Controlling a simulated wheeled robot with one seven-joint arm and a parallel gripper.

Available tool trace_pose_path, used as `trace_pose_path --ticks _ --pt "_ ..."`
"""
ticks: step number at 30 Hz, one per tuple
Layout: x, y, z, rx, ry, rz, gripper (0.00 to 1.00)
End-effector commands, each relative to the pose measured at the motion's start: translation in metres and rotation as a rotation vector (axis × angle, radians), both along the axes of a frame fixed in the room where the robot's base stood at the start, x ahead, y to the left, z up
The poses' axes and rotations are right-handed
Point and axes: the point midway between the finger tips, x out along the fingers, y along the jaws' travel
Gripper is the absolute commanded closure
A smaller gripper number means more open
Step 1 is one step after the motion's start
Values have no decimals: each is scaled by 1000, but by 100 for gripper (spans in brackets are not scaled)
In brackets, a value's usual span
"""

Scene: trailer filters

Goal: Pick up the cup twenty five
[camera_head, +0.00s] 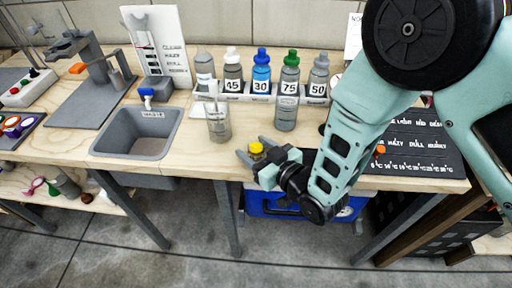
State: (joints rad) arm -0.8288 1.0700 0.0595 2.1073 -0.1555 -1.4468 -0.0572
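I see no label reading 25. A small yellow-topped thing (256,148) is near the table's front edge. My gripper (256,153) is there with a finger on either side of it. I cannot tell whether the fingers press on it, and its lower part and any label are hidden. In the rack behind stand bottles marked 45 (233,72), 30 (261,72) and 50 (318,75). The green-capped bottle marked 75 (289,75) also stands there. A leftmost grey bottle (205,66) shows no number I can read.
A clear beaker (218,124) stands left of my gripper, and a grey bottle body (286,117) in front of the rack. A grey sink (139,132) is at left. A dark panel with white lettering (418,145) lies at right, partly behind my arm. A blue box (262,203) is under the table.

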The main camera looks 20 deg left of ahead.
Motion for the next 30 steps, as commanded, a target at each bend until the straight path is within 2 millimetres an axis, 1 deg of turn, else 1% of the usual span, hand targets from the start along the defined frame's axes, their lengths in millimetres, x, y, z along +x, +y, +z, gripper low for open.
trace_pose_path --ticks 1,4,14,19,23,30 --pt "0 0 0 0 0 0 59" --pt "0 0 0 0 0 0 87" --pt "0 0 2 1 -1 0 88" --pt "1 0 11 1 -2 -1 88" --pt "1 0 29 3 -3 -2 88" --pt "1 0 71 3 -3 -1 88"
